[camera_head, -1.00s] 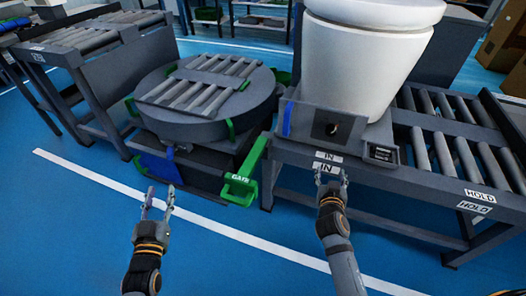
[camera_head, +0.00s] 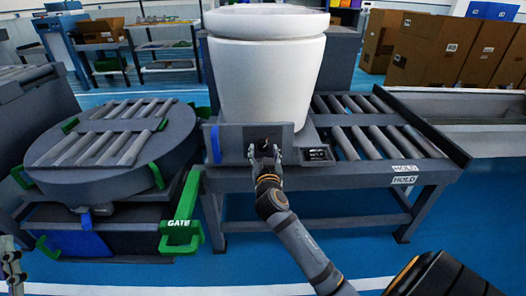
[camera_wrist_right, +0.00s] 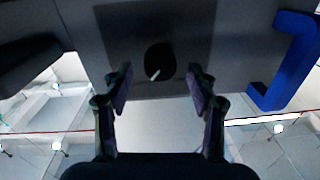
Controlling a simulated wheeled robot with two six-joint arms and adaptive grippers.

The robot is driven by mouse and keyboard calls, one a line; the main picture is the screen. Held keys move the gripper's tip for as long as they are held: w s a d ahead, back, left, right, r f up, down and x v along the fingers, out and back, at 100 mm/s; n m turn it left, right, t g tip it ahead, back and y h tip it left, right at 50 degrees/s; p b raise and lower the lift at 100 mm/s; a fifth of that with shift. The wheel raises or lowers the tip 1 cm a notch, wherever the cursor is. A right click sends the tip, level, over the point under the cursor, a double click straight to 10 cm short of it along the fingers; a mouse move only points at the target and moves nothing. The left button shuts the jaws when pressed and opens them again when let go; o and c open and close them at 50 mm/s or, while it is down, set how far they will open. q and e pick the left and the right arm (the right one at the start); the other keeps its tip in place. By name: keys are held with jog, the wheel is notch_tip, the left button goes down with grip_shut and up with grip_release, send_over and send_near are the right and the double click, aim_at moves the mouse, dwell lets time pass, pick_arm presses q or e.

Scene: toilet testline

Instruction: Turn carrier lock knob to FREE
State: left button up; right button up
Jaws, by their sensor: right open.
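The carrier lock knob (camera_wrist_right: 160,61) is a black round knob with a white pointer mark, on a darker square of the carrier's grey front panel (camera_head: 228,145). In the right wrist view its mark points down and slightly left. No FREE lettering is readable. My right gripper (camera_head: 264,153) is in front of the knob and partly hides it in the head view. In the wrist view the right gripper's fingers (camera_wrist_right: 161,88) are spread, one on each side below the knob, with nothing between them. My left gripper (camera_head: 10,262) is cut off at the left edge.
A large white toilet bowl (camera_head: 266,75) stands on the carrier behind the panel. A blue bracket (camera_head: 215,144) is left of the knob and a small dark display (camera_head: 317,154) right. A green GATE handle (camera_head: 181,222) and turntable (camera_head: 115,165) lie left; rollers (camera_head: 375,140) lie right.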

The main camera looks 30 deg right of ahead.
pick_arm(q)
jog(key=shift+s+r+t, duration=0.3)
jog(key=shift+s+r, duration=0.2)
jog(key=shift+r, duration=0.25)
pick_arm(e)
jog(key=shift+w+d, duration=0.3)
jog(key=shift+w, duration=0.25)
